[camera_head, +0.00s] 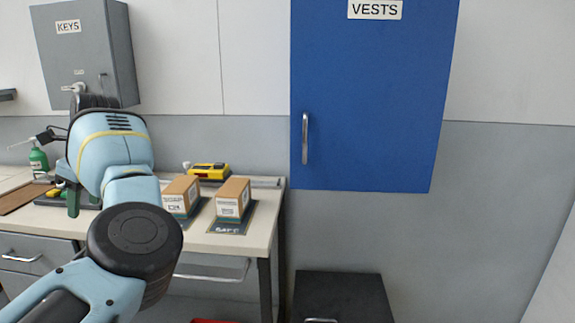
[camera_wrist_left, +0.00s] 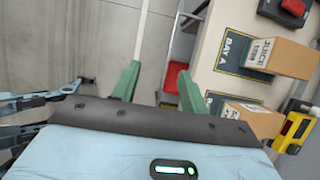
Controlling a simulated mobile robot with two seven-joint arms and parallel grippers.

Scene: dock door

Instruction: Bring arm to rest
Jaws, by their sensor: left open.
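My left arm comes in from the lower left in the head view and reaches over the bench. Its left gripper (camera_head: 73,199) is mostly hidden behind the wrist; a green finger shows at the wrist's left side. In the left wrist view the two green fingers of this gripper (camera_wrist_left: 156,76) are spread apart with nothing between them. They are beside the bench edge, with the floor behind them. My right gripper does not show in the head view.
Two cartons (camera_head: 181,195) (camera_head: 233,199) sit on the bench (camera_head: 262,225), with a yellow device (camera_head: 209,171) behind. A green bottle (camera_head: 39,160) stands at the left. A grey key cabinet (camera_head: 84,50) and blue VESTS cabinet (camera_head: 375,95) hang on the wall. A dark cabinet (camera_head: 342,295) stands below.

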